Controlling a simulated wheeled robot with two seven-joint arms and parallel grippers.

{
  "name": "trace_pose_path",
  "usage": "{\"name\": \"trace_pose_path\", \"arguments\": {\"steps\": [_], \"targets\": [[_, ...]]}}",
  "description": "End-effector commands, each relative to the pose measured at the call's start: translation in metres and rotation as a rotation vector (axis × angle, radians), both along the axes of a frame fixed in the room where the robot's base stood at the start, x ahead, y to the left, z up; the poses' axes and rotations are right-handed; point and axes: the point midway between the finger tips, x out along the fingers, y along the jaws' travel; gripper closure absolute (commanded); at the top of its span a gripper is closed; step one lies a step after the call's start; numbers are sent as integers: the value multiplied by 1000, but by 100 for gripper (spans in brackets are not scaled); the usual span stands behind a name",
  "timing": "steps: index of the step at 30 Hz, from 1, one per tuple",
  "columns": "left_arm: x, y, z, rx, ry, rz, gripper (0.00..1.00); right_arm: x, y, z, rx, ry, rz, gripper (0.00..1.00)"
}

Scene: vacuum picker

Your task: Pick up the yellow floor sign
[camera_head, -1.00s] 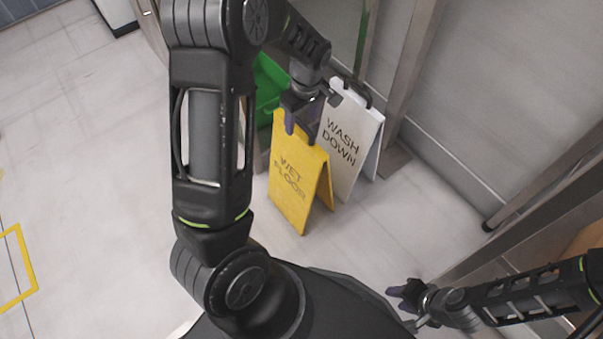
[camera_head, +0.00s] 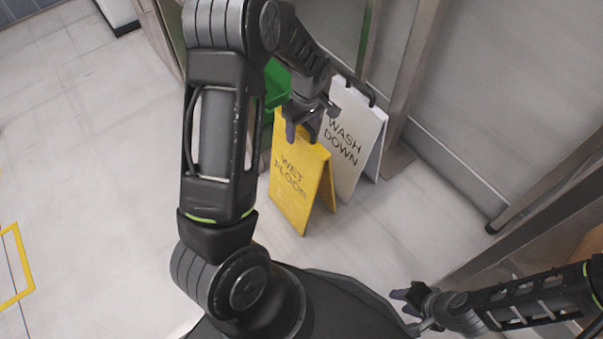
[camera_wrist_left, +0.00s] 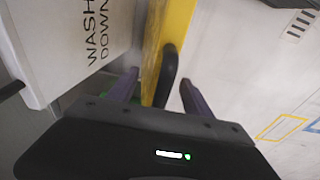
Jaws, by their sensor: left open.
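The yellow floor sign (camera_head: 300,185), marked WET FLOOR, stands as an A-frame on the floor in the head view. My left gripper (camera_head: 304,131) is over its top edge, open. In the left wrist view the yellow sign (camera_wrist_left: 176,25) and its black handle (camera_wrist_left: 168,75) show between the two spread fingers of the left gripper (camera_wrist_left: 158,92). I cannot tell whether the fingers touch it. My right gripper (camera_head: 404,300) is at the lower right, away from the sign; its fingers are too small to judge.
A white WASH DOWN sign (camera_head: 352,140) stands close behind and to the right of the yellow sign. A green object (camera_head: 277,82) is partly hidden behind my left arm. A wall and metal posts bound the right. The floor at left is clear.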

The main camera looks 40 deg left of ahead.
Motion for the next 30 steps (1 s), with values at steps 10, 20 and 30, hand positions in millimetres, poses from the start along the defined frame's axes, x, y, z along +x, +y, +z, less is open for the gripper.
{"name": "trace_pose_path", "arguments": {"steps": [10, 20, 30], "targets": [[1, 2, -20, 0, -1, 0, 41, 2, -2, -7, -4, -4, -5, 64], [1, 2, -20, 0, 0, 0, 41, 2, -2, -7, -3, -3, -5, 64], [1, 2, -20, 0, 0, 0, 60, 2, -2, -7, -3, -3, -5, 64]]}}
